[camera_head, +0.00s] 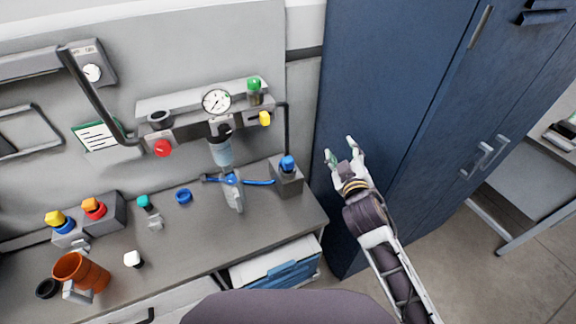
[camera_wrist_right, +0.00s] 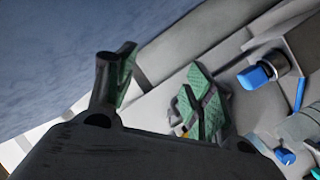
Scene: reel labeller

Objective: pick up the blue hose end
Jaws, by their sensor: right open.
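A blue fitting (camera_head: 288,163) stands upright in the block's top and looks like the hose end. In the right wrist view the blue fitting (camera_wrist_right: 256,76) is at the upper right, with part of the blue hose (camera_wrist_right: 300,94) beside it. My right gripper (camera_head: 340,150) is open and empty, to the right of the block and apart from it, in front of the blue cabinet. My left gripper is not in view.
The tall blue cabinet (camera_head: 390,90) stands close behind my right gripper. A gauge panel (camera_head: 190,118) is above the bench. The bench front is partly clear.

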